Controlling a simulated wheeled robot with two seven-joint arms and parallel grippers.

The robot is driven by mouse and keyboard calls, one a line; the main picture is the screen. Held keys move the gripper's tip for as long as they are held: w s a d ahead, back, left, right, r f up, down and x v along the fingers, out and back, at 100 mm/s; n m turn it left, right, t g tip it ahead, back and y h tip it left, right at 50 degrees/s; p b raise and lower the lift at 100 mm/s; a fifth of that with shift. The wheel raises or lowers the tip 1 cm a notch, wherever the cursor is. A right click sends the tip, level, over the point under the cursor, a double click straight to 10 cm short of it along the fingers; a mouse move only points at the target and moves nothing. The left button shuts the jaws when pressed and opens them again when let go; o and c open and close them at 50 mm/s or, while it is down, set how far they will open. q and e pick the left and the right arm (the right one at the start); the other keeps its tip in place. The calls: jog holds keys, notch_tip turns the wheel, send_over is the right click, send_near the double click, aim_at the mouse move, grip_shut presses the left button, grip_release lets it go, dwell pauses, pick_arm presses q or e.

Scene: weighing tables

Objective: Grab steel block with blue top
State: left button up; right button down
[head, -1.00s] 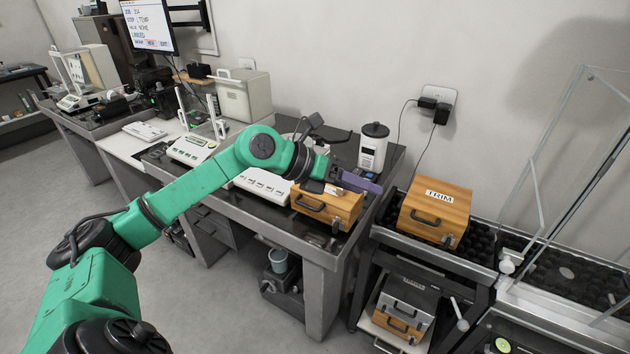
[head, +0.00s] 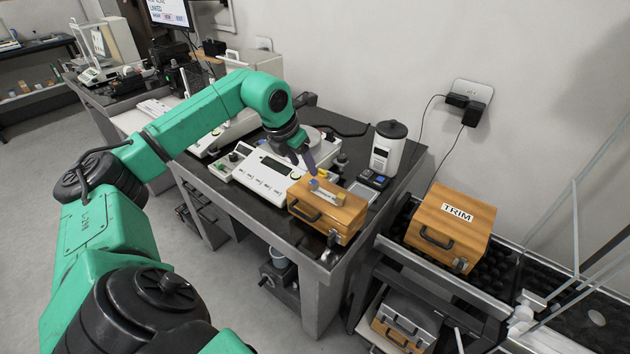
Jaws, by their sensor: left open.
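A small grey block with a blue top (head: 314,185) appears to stand on the lid of the wooden case (head: 312,212) on the dark bench. My left gripper (head: 301,161) is open and points down, just above and to the left of the block, apart from it and with nothing visible between its fingers. Small yellow-topped pieces (head: 340,198) stand on the same lid, close to the block. The block is small in the picture, so its exact shape is hard to tell. My right gripper is out of view.
A white scale (head: 262,176) stands left of the case. A small dark device (head: 373,179) and a white canister with a black lid (head: 387,148) are behind it to the right. A wooden TRIM box (head: 450,228) stands on the lower stand at right.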

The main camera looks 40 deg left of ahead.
aim_at(313, 182)
pick_arm(q)
jog(key=x, duration=0.3)
jog(key=shift+w+f+p, duration=0.1)
jog(key=shift+w+p, duration=0.1)
jog(key=shift+p, duration=0.15)
jog(key=p+x, duration=0.2)
jog(key=x, duration=0.3)
jog(key=shift+w+a+f, duration=0.15)
jog(key=shift+w, duration=0.05)
jog(key=shift+f, duration=0.15)
grip_shut()
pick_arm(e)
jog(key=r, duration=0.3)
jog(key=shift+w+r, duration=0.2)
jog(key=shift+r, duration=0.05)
